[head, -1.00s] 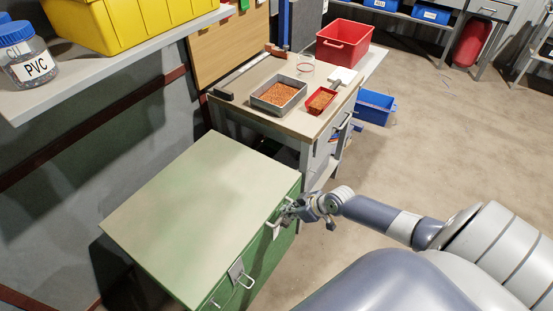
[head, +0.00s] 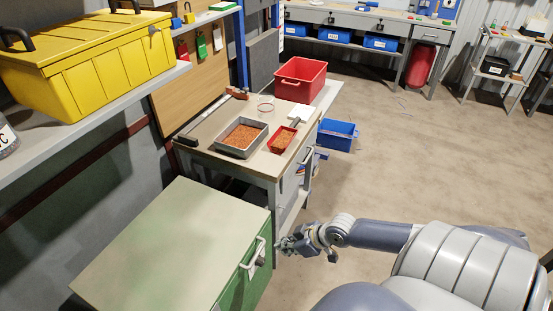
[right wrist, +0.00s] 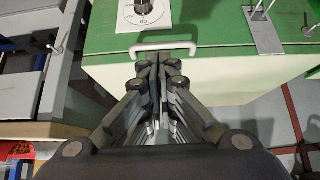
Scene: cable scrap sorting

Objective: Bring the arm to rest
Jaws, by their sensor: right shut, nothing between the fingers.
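My right gripper (head: 284,244) is to the right of the green cabinet (head: 160,245), close to its front side in the head view. In the right wrist view the gripper (right wrist: 153,62) is shut, its fingers together with nothing between them. The fingertips lie close to a white handle (right wrist: 165,47) on the green cabinet; I cannot tell whether they touch it. This handle also shows in the head view (head: 254,259). My left gripper is not in view.
A workbench (head: 205,142) behind the cabinet holds a grey tray (head: 222,147) and a small red tray (head: 274,146) of copper-coloured bits. A red bin (head: 300,80) stands behind them. A yellow box (head: 85,85) is on the left shelf.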

